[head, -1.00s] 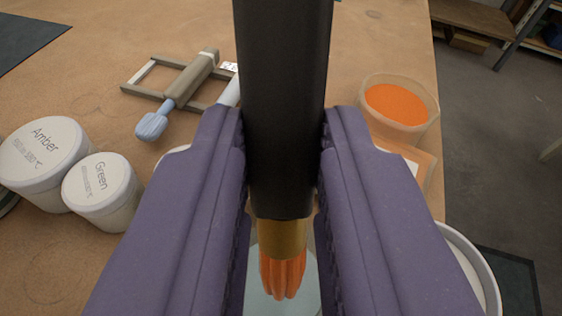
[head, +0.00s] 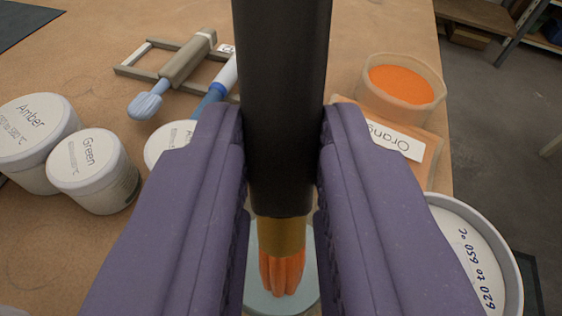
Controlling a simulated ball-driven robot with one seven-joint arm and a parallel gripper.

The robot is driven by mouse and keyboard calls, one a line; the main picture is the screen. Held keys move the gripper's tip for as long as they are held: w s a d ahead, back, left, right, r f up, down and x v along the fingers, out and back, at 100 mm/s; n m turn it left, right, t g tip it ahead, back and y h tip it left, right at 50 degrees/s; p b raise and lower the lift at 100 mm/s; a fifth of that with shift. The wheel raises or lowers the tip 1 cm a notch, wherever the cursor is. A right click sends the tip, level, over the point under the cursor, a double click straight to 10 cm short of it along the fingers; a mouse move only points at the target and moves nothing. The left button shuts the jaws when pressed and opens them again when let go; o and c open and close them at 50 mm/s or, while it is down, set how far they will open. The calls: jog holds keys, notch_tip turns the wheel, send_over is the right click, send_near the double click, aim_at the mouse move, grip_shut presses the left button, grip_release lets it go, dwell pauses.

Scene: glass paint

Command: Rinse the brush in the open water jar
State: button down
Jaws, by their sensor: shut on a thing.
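My gripper (head: 282,215) has two purple fingers shut on the black handle of a brush (head: 285,110). The brush points down, with a brass collar and orange-stained bristles (head: 283,272) showing below the fingers. A pale blue-grey round surface (head: 256,298), which looks like the open water jar, lies beneath the bristles. The fingers hide most of it. I cannot tell whether the bristles touch the water.
White lidded jars marked Amber (head: 35,140) and Green (head: 95,170) stand at left. A partly hidden white lid (head: 165,145) is beside my left finger. At right are an orange paint pot (head: 402,88), an Orange label card (head: 398,140) and a white round container (head: 480,250). A rack (head: 165,70) holds a blue-tipped brush (head: 150,102).

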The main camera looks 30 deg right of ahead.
jog(key=shift+s+d+f+b, duration=0.1)
jog(key=shift+d+b, duration=0.25)
jog(key=shift+b, duration=0.7)
jog(key=shift+w+a+b, duration=0.2)
jog(key=shift+a+b, duration=0.4)
jog(key=shift+a, duration=0.05)
jog(key=shift+s+d+b, duration=0.2)
jog(key=shift+d+b, duration=0.45)
jog(key=shift+b, duration=0.4)
jog(key=shift+w+a+b, duration=0.2)
jog(key=shift+a+b, duration=0.25)
jog(key=shift+a, duration=0.2)
jog(key=shift+s+d, duration=0.2)
jog(key=shift+d, duration=0.45)
jog(key=shift+w+a, duration=0.1)
jog(key=shift+a, duration=0.25)
